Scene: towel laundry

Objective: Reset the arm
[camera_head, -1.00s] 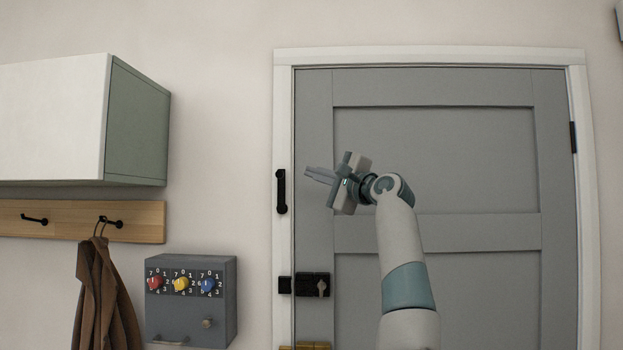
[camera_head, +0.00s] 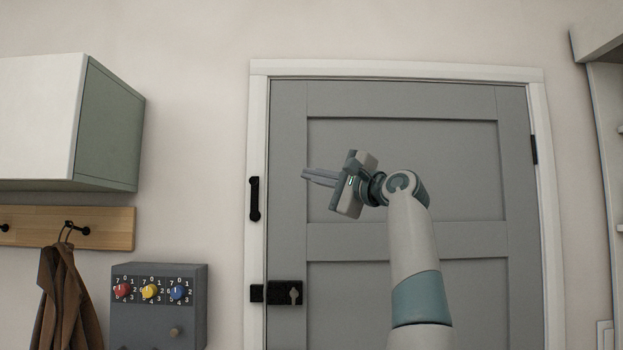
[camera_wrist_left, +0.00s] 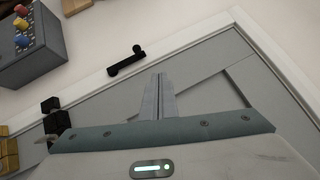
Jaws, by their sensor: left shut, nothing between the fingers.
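My left gripper (camera_head: 306,175) is raised in front of the grey door (camera_head: 400,160) in the head view, its fingers pointing left. In the left wrist view its fingers (camera_wrist_left: 158,80) are together with nothing between them. The fingertips appear to the right of the black door handle (camera_head: 254,199), which also shows in the wrist view (camera_wrist_left: 126,60). My right gripper is in neither view.
A black latch with a key (camera_head: 285,293) is on the door's left edge. A grey box with coloured dials (camera_head: 160,315), a wooden hook rail (camera_head: 110,226) with a brown garment (camera_head: 68,300) and a wall cabinet (camera_head: 110,130) are left. A shelf unit (camera_head: 606,130) stands right.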

